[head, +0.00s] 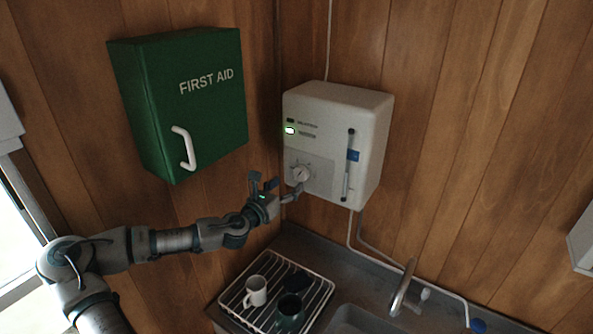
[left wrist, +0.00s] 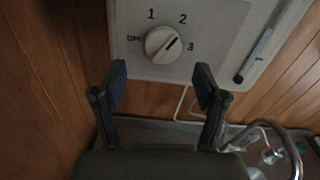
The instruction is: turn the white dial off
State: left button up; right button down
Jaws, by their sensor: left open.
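The white dial (head: 301,174) is on the lower left of the front of a white wall-mounted heater box (head: 325,107). In the left wrist view the dial (left wrist: 163,44) has the marks OFF, 1, 2 and 3 around it. Its dark pointer line slants up and right, between 2 and 3. My left gripper (head: 278,187) is open and empty, close to the dial. In the left wrist view the two fingers of the left gripper (left wrist: 161,82) stand apart, below the dial and not touching it. My right gripper is not in view.
A green first aid cabinet (head: 195,100) with a white handle hangs left of the box. Below are a drying rack (head: 262,322) with mugs, a sink and a tap (head: 403,285). A slider or gauge (head: 349,165) is on the box's right part.

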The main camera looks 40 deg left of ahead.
aim_at(297, 177)
pick_arm(q)
jog(key=shift+w, duration=1.2)
jog(key=shift+w+a+b, duration=0.15)
jog(key=shift+w, duration=0.7)
jog(key=shift+w+a+b, duration=0.1)
jog(key=shift+w+b, duration=0.05)
jog(key=shift+w, duration=0.7)
jog(key=c, duration=1.1)
